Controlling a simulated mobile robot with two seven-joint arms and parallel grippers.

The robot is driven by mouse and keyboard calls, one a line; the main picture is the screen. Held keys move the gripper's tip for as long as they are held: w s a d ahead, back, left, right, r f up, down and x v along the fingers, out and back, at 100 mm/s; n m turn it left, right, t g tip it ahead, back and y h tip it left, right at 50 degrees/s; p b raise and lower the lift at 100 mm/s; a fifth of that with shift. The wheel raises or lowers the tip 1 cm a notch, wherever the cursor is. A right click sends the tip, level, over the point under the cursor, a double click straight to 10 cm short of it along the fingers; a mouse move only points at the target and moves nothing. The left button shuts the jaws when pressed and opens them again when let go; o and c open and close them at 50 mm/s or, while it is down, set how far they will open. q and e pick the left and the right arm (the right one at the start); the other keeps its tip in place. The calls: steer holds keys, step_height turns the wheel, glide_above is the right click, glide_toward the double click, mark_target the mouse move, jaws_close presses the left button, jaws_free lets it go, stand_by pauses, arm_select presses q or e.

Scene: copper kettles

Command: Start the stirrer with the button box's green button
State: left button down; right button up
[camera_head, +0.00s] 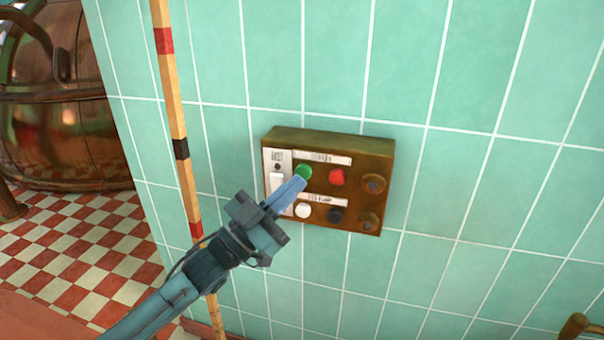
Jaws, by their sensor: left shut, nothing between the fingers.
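The brown button box (350,155) is fixed on the tiled wall. Its green button (303,171) sits in the upper row, under a white label strip. A red button (337,177) is to its right. A white button (303,210) and a dark button (334,215) make a lower row. My left gripper (302,182) is shut and empty, its fingertips at the lower edge of the green button in the picture. I cannot tell whether they touch it. The fingers hide part of the box's left side. My right gripper is not in view.
Two brown round knobs (374,183) are on the box's right side, and a pale switch plate (277,170) is on its left. A banded wooden pole (172,105) stands left of the box. A copper kettle (75,125) is at the far left.

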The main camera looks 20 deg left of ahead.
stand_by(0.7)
arm_select(q)
steer(key=shift+w, duration=0.45)
steer(key=shift+w, duration=0.45)
stand_by(0.5)
stand_by(0.3)
steer(key=shift+s+p, duration=0.5)
steer(key=shift+s, duration=0.4)
steer(key=s+p, duration=0.2)
steer(key=s, duration=0.3)
steer(key=shift+a, duration=0.1)
